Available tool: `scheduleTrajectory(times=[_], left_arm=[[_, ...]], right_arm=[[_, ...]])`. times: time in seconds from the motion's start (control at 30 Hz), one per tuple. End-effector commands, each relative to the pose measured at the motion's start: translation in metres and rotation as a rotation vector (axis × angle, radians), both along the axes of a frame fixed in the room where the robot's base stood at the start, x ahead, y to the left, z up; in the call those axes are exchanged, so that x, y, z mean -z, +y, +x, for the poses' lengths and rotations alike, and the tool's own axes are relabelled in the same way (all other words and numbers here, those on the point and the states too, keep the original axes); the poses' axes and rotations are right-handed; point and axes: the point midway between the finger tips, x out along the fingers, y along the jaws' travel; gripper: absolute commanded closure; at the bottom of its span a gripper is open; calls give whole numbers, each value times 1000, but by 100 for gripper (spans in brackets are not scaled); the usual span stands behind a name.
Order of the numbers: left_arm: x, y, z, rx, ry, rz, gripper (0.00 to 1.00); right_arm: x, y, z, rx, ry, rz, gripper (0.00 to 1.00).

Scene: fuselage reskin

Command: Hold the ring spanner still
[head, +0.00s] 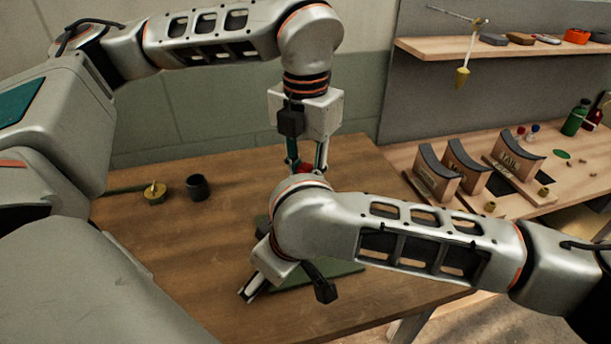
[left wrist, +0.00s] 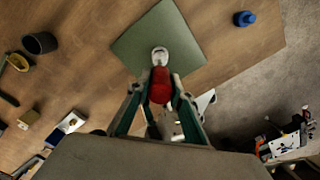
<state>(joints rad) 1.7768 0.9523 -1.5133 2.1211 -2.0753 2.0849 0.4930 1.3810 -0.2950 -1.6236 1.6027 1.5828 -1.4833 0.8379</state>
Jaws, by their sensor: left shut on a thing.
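My left gripper (head: 308,160) points down over the wooden bench and is shut on a red-handled tool with a pale, rounded metal end, which looks like the ring spanner. In the left wrist view the red handle (left wrist: 160,86) sits between the two green fingers, with the metal end (left wrist: 160,56) over the green mat (left wrist: 183,25). In the head view only a bit of red (head: 305,168) shows, because my right arm hides the rest. My right gripper (head: 253,287) is low over the bench near the mat's left edge; its opening cannot be made out.
A dark cup (head: 197,187) and a small yellow piece (head: 155,192) stand at the bench's left. Several curved blocks (head: 467,165) stand on the right-hand bench, with a green bottle (head: 575,118) behind. A shelf (head: 500,52) holds small items. The front left of the bench is clear.

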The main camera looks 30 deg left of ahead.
Motion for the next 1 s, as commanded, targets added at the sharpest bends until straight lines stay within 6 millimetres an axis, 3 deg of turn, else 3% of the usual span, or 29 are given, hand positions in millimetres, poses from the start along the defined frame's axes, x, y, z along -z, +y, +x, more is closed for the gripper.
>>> scheduleTrajectory(times=[1.0], left_arm=[[16,0,0,3,0,0,100]], right_arm=[[1,-1,0,1,1,-3,43]])
